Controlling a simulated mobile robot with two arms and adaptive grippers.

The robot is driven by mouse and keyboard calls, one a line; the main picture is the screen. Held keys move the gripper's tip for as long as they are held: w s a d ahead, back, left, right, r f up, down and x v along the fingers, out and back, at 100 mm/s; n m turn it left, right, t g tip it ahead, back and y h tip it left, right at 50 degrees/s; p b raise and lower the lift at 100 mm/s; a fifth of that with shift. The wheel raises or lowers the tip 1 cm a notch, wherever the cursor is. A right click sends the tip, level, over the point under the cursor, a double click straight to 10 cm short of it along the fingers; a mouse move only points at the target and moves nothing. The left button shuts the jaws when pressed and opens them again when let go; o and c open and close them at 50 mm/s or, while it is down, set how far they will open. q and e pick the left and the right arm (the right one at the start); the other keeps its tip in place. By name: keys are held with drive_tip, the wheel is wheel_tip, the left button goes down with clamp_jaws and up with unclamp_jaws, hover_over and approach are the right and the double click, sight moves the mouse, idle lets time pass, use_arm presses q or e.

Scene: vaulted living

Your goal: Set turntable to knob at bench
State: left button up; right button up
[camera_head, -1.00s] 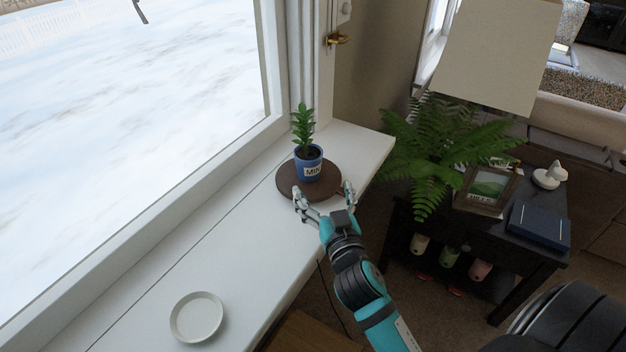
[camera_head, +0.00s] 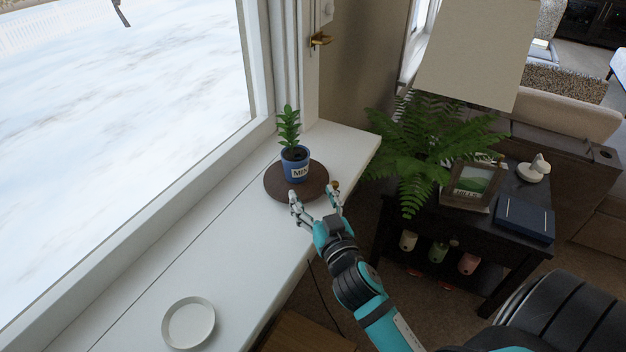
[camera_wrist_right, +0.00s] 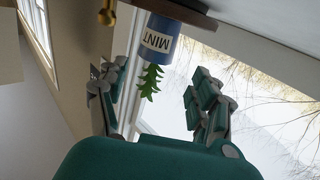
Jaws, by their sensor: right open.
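The turntable (camera_head: 277,187) is a dark brown round disc on the white sill, with a blue pot labelled MINT (camera_head: 296,166) and a green plant upright on it. A small brass-coloured knob (camera_head: 335,185) shows at the disc's right side, by my right gripper's right fingertip. It also appears in the wrist view (camera_wrist_right: 106,15), beyond the left finger and beside the turntable's edge (camera_wrist_right: 185,10). My right gripper (camera_head: 314,194) is open and empty at the disc's near edge; whether it touches disc or knob I cannot tell. My left gripper is out of view.
A white saucer (camera_head: 188,324) lies on the sill (camera_head: 215,255) at the near left, with bare sill between. The window is at the left. A fern (camera_head: 425,140) and a dark side table (camera_head: 480,225) with a frame and blue box stand at the right.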

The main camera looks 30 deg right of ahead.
drive_tip(key=s+d+f+n+y+p, duration=0.1)
drive_tip(key=f, duration=0.1)
drive_tip(key=s+d+f+n+y+p, duration=0.1)
drive_tip(key=d+f+y, duration=0.1)
drive_tip(key=shift+s+d, duration=0.2)
drive_tip(key=shift+d, duration=0.05)
drive_tip(key=c, duration=0.4)
drive_tip(key=n+y+p, duration=0.2)
drive_tip(key=y+p, duration=0.1)
drive_tip(key=y, duration=0.4)
approach(334, 182)
drive_tip(key=shift+g, duration=0.5)
drive_tip(key=p+x, duration=0.1)
drive_tip(key=x, duration=0.9)
drive_tip(key=shift+d+p, duration=0.1)
drive_tip(key=shift+p, duration=0.3)
drive_tip(key=shift+c, duration=0.3)
clamp_jaws()
